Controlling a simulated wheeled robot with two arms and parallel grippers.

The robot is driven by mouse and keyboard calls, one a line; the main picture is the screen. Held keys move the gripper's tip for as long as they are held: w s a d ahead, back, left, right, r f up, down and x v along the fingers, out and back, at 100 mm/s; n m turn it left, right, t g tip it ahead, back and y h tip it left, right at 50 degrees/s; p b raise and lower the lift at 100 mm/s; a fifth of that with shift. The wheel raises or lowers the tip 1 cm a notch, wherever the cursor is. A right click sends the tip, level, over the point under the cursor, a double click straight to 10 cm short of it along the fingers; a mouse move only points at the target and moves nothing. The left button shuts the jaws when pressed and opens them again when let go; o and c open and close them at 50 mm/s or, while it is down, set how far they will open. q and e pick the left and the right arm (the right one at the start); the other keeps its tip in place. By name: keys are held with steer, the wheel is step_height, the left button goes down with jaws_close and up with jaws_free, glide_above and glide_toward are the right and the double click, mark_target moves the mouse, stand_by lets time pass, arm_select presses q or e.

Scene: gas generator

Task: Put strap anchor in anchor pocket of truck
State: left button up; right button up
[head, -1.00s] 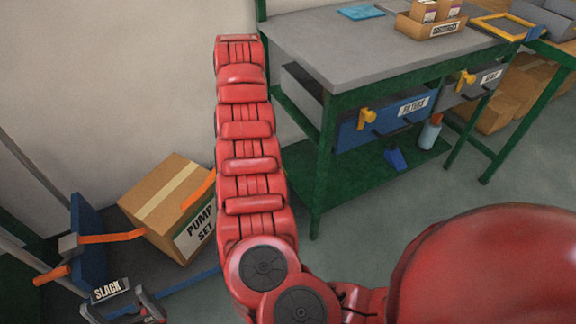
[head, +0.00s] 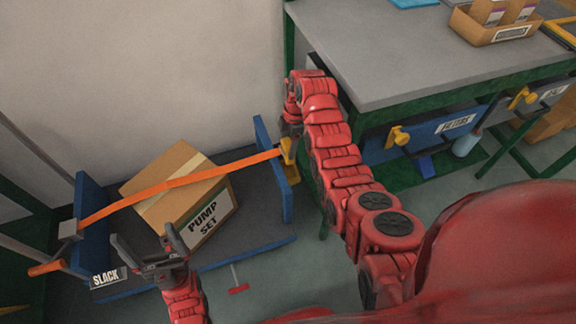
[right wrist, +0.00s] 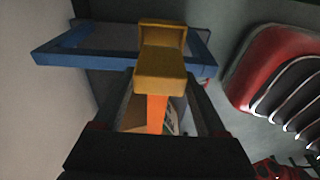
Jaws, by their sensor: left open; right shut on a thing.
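My right gripper (head: 290,138) is shut on the yellow strap anchor (right wrist: 160,75) at the truck's right end. The anchor also shows in the head view (head: 287,152). The orange strap (head: 180,183) runs from it across the tilted PUMP SET box (head: 172,165) to the truck's left side. The truck (head: 255,232) has a dark deck and blue end panels. Its right panel (head: 267,155) is beside the anchor. My left gripper (head: 143,235) is open and empty in front of the box.
A SLACK sign (head: 108,277) is at the truck's front left, near an orange handle (head: 47,268). A green-framed workbench (head: 400,65) with drawers stands close to my right arm. A red-ended bar (head: 238,289) projects in front of the truck.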

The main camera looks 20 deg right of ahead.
step_height(320, 180, down, 6)
steer(key=shift+f+b, duration=0.25)
steer(key=shift+b, duration=0.3)
steer(key=shift+f+b, duration=0.5)
steer(key=shift+f, duration=1.1)
steer(key=shift+f, duration=0.15)
steer(key=o, duration=1.4)
steer(key=shift+r, duration=0.55)
steer(key=r, duration=0.2)
steer(key=r+p, duration=0.1)
steer(key=r, duration=0.1)
steer(key=d+r, duration=0.1)
steer(key=r, duration=0.1)
steer(key=shift+d+r+p, duration=0.1)
steer(key=shift+r+p, duration=0.2)
steer(key=shift+p, duration=0.1)
